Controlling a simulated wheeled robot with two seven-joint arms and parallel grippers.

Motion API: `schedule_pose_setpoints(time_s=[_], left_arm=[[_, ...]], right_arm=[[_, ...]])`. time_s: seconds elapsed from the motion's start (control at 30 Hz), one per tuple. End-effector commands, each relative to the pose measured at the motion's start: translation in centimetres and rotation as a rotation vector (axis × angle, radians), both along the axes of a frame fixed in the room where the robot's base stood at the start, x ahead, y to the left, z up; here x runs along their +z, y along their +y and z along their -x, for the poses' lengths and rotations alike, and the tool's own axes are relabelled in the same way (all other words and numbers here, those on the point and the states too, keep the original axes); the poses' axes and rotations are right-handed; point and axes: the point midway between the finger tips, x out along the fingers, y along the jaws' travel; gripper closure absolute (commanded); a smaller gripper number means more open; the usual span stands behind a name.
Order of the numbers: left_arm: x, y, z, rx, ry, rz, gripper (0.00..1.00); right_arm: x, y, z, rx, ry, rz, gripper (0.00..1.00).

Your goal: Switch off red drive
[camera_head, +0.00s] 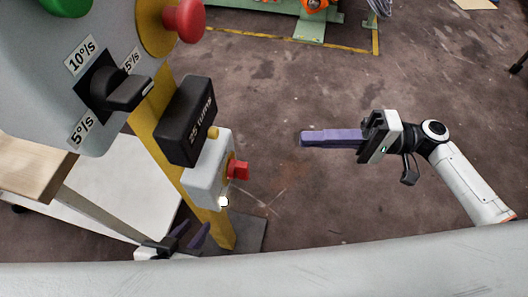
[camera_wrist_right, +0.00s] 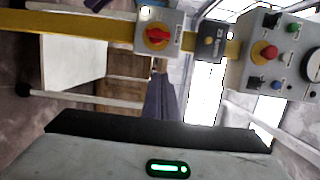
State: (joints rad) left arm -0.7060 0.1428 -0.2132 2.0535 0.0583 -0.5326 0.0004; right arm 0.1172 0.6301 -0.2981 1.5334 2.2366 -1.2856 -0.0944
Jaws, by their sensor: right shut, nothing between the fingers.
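The red rotary switch (camera_head: 238,170) sits on a yellow plate on the right face of a light grey box (camera_head: 207,175), mounted on a yellow post. In the right wrist view the red switch (camera_wrist_right: 157,37) faces me on its grey box. My right gripper (camera_head: 303,138) is shut and empty, its purple fingers pointing left toward the box, with a clear gap between. Its fingers (camera_wrist_right: 160,98) also show in the right wrist view, below the switch. My left gripper (camera_head: 197,226) is low by the post's foot, its two purple fingers apart; its arm is mostly hidden.
A black "25 turns" box (camera_head: 187,120) is above the switch box. A grey panel (camera_head: 40,80) with a black knob (camera_head: 115,92) and a red mushroom button (camera_head: 184,20) stands upper left. A wooden-edged table (camera_head: 35,168) is at left. Floor between switch and right gripper is clear.

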Motion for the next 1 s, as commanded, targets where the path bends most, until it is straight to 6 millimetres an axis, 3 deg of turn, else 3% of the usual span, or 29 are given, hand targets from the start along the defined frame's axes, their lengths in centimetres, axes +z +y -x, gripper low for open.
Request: schedule_pose_setpoints(time_s=[0.27, 0.6, 0.8, 1.0], left_arm=[[0.4, 0.0, -0.1, 0.000, -0.004, 0.000, 0.69], [0.8, 0.1, -0.1, -0.001, -0.002, -0.003, 0.69], [1.5, 0.1, -0.2, 0.000, -0.004, -0.005, 0.69], [1.6, 0.0, -0.2, 0.001, -0.003, -0.006, 0.69]], right_arm=[[0.2, 3.0, -0.2, 0.003, -0.001, -0.003, 1.00], [0.2, 10.2, -0.7, 0.002, -0.001, -0.002, 1.00], [0.0, 10.9, 2.2, 0.001, 0.002, 0.002, 1.00], [0.0, 11.2, 3.1, 0.000, 0.001, 0.001, 1.00]])
